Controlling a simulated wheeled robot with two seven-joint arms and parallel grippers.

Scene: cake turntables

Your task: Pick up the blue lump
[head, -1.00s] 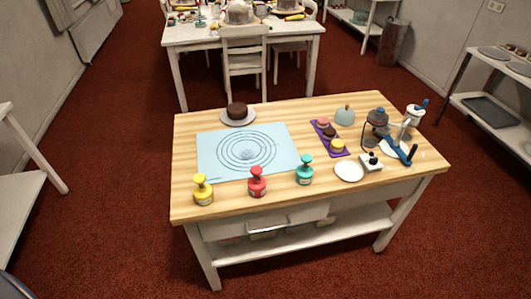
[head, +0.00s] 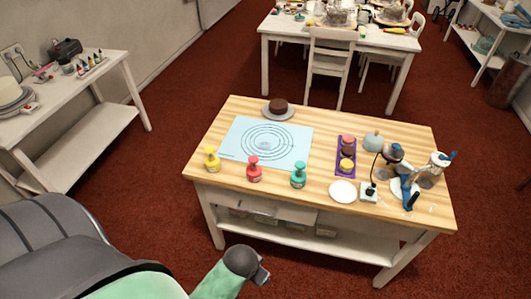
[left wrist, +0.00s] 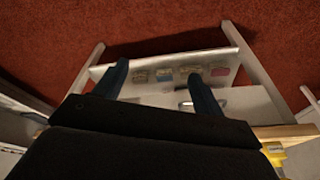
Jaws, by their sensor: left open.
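Two bluish rounded things are on the wooden table, and I cannot tell for sure which one is the blue lump. One is a pale blue-grey dome (head: 373,140) at the table's back right. The other is a darker grey-blue rounded thing (head: 393,152) on a thin stand, just right of the dome. My left gripper (left wrist: 158,82) is open and empty in the left wrist view, in front of the table's lower shelf, far from both. In the head view my left arm comes in at the bottom left. My right gripper is not in view.
The wooden table (head: 225,175) holds a light blue mat (head: 235,128), a chocolate cake (head: 278,105), yellow (head: 211,160), red (head: 254,170) and green (head: 298,175) bottles, a purple tray (head: 338,168) and a white plate (head: 343,190). A blue-handled device (head: 408,188) stands at the right. Red floor lies around.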

